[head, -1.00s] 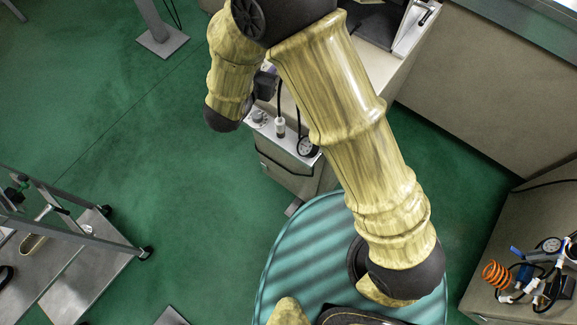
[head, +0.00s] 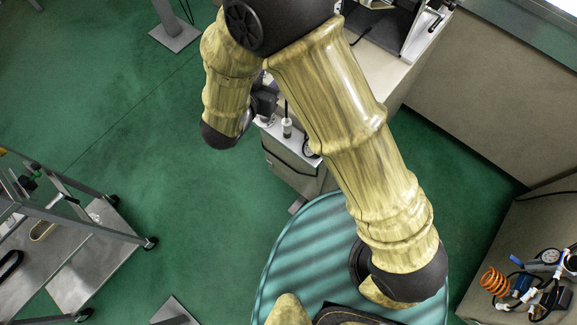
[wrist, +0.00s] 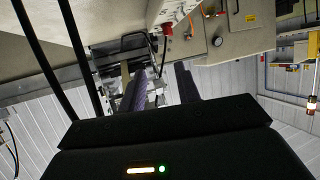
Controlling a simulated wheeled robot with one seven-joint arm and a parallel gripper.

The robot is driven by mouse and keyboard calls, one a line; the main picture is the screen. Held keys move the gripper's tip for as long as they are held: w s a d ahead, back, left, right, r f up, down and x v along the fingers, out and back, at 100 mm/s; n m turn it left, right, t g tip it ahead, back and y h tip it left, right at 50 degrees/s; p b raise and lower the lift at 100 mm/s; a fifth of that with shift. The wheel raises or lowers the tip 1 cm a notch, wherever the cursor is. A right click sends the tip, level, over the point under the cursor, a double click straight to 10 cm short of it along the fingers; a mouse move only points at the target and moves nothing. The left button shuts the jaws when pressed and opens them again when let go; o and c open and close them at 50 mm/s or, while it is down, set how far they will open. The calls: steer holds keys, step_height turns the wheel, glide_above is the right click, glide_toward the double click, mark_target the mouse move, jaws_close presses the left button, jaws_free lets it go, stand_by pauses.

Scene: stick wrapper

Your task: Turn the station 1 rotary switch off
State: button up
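My gripper (wrist: 161,88) shows in the wrist view with its two dark fingers apart and nothing seen between them. In the head view my arm hides most of it. A beige cabinet panel (wrist: 235,42) stands beyond the fingers, up and to the right in the wrist view. It carries a small dark round knob (wrist: 217,41); I cannot tell whether this is the station 1 rotary switch or which way it is set. A red button (wrist: 167,30) on a pale box is to its left. The fingers appear apart from both.
In the head view a small cabinet (head: 292,170) with a pale top stands beside my arm, against a bench. A metal cart (head: 85,270) is at the left. Another bench with an orange coil (head: 494,281) is at the lower right. Green floor lies open at left.

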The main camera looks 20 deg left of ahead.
steer(key=v, duration=0.2)
steer(key=p+v, duration=0.1)
steer(key=v, duration=0.1)
steer(key=shift+a+r, duration=0.2)
steer(key=shift+r, duration=0.15)
steer(key=shift+d+p, duration=0.15)
steer(key=shift+p, duration=0.3)
steer(key=shift+w, duration=0.1)
